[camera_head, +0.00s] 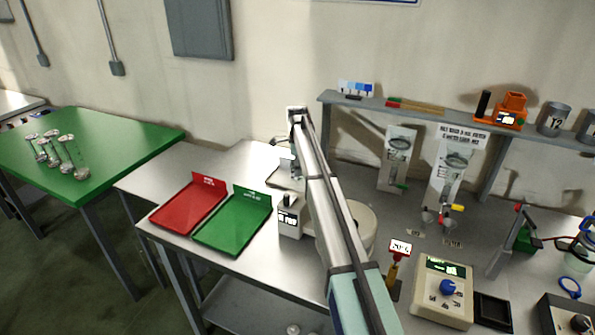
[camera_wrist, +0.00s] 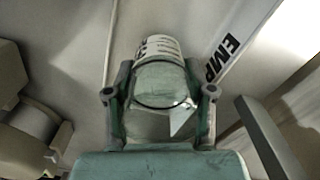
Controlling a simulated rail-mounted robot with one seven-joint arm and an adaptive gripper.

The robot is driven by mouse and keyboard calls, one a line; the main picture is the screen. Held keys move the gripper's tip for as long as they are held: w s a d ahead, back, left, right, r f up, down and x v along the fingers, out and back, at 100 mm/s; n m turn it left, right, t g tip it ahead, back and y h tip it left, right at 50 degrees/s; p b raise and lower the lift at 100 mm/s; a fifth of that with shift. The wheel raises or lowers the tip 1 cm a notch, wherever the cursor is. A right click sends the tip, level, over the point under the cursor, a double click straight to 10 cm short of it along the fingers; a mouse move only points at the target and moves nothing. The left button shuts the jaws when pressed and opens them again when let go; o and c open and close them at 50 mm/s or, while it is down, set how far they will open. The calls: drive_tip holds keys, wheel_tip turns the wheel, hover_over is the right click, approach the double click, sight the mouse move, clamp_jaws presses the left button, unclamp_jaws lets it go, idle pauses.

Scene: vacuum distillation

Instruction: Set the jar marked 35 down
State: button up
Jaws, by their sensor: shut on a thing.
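In the wrist view, my gripper (camera_wrist: 158,95) has its two fingers on either side of a jar (camera_wrist: 163,80). The jar is a short pale cylinder with a white label at its far end. Dark print on the label is turned and too small to read, so I cannot confirm the 35. A pale surface lies behind the jar; I cannot tell whether the jar touches it. In the head view, my arm reaches over the bench to its back edge near the wall, and the jar cannot be made out there.
A strip printed "EMP" (camera_wrist: 229,58) lies right of the jar. On the bench (camera_head: 165,175) are a red tray (camera_head: 185,207), a green tray (camera_head: 232,226) and a white box (camera_head: 290,219). A shelf (camera_head: 430,116) stands right. A green table (camera_head: 110,140) holds several glass pieces.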

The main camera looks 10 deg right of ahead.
drive_tip(key=shift+f, duration=0.95)
drive_tip(key=o, duration=1.4)
drive_tip(key=shift+c, duration=0.2)
wheel_tip(320, 180, up, 12)
drive_tip(key=b, duration=0.2)
